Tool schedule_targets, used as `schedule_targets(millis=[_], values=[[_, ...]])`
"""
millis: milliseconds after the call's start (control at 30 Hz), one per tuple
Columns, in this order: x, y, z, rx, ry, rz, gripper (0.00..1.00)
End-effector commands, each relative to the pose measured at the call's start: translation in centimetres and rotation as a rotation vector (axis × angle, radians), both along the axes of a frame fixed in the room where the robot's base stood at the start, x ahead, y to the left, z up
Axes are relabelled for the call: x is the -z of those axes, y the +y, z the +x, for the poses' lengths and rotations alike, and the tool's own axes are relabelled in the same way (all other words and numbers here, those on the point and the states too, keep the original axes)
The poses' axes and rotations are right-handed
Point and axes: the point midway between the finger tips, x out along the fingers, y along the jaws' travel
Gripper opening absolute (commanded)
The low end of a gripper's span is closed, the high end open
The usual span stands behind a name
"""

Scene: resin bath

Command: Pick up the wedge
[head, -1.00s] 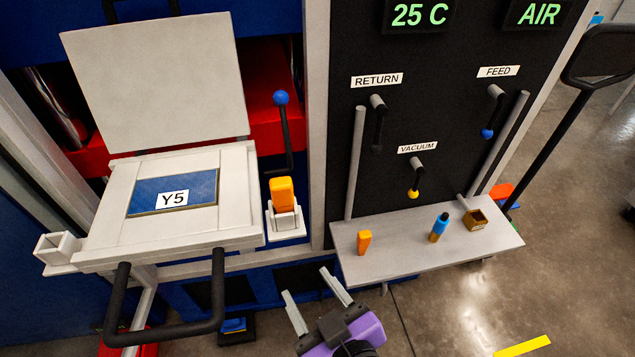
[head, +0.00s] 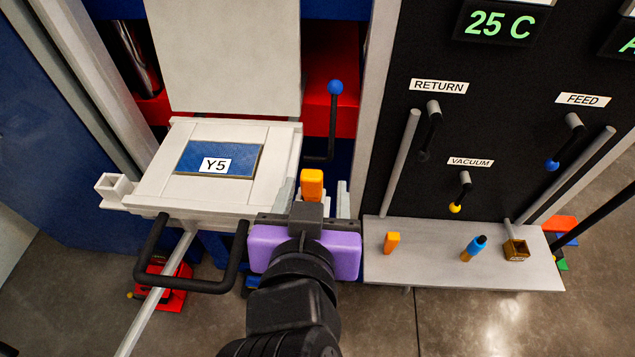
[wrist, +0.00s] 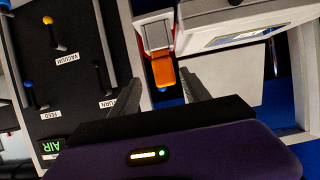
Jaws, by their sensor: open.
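An orange wedge-like block (head: 312,183) stands upright beside the white frame with the Y5 plate. In the wrist view the orange block (wrist: 162,70) sits in a small white and red holder, between and just beyond my fingertips. My gripper (head: 313,198), with a purple body, is open and empty. Its two grey fingers appear to either side of the block in the head view, without visible contact. My gripper hides the holder in the head view. A second, smaller orange block (head: 391,242) stands on the grey shelf; I cannot tell for certain which is the wedge.
The grey shelf (head: 440,272) to the right also bears a blue and orange cylinder (head: 473,248) and a small brown box (head: 516,250). A black handle (head: 195,288) juts out front left. A blue-knobbed lever (head: 335,88) rises behind the orange block.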

Motion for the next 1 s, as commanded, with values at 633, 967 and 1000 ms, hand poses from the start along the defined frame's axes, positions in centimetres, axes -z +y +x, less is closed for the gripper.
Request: schedule_targets(millis=[633, 967, 1000], values=[[3.1, 0.5, 6.1, 0.000, 0.000, 0.000, 0.55], [3.2, 0.5, 6.1, -0.001, 0.000, 0.000, 0.29], [3.2, 0.5, 6.1, -0.001, 0.000, 0.000, 0.21]])
